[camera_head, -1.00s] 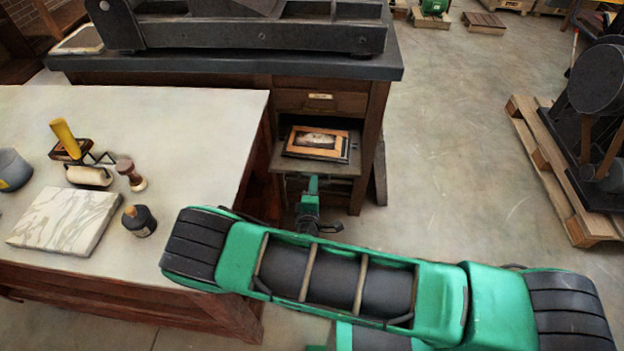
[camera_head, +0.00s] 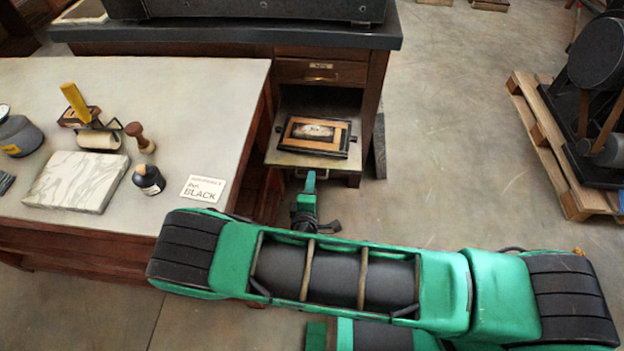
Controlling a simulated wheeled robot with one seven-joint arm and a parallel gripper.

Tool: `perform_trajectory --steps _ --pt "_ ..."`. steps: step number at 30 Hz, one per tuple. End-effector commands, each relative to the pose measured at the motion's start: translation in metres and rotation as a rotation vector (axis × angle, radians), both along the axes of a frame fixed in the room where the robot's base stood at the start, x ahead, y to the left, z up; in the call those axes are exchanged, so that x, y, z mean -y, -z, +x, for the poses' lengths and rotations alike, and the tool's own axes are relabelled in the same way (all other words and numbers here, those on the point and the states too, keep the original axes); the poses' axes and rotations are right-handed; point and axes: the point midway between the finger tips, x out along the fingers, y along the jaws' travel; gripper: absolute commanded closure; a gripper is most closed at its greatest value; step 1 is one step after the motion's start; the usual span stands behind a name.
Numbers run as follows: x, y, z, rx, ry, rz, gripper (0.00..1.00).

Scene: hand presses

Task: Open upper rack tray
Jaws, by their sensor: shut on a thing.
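The rack tray (camera_head: 284,157) is a flat metal shelf under the drawer of the dark-topped press stand. It sticks out of the stand's front, and a framed plate with a wooden border (camera_head: 315,135) lies on it. My gripper (camera_head: 309,180) is at the tray's front edge, just below it, and is shut on the tray's handle (camera_head: 298,174). The fingertips and most of the handle are hard to make out. My green arm covers the floor in front of the stand.
A pale-topped table (camera_head: 195,110) stands close on the left, with a marble slab (camera_head: 77,181), a dark ink bottle (camera_head: 149,180), a roller (camera_head: 98,139) and a card (camera_head: 206,188). A closed drawer (camera_head: 321,72) is above the tray. Floor to the right is clear up to a pallet (camera_head: 545,140).

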Motion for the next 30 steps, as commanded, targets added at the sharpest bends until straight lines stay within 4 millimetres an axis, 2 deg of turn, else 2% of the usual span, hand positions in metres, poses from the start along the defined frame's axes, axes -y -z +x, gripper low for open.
perform_trajectory --steps 3,6,15,19,30 --pt "0.002 0.003 -0.001 -0.008 0.004 -0.003 1.00" --pt "0.002 0.003 -0.001 -0.007 0.004 -0.003 0.76" --pt "0.000 0.001 -0.001 -0.003 0.001 -0.001 0.76" --pt "0.000 -0.001 -0.009 -0.003 -0.001 -0.001 0.76" --pt "-0.002 -0.014 -0.073 -0.006 -0.001 -0.002 0.76"
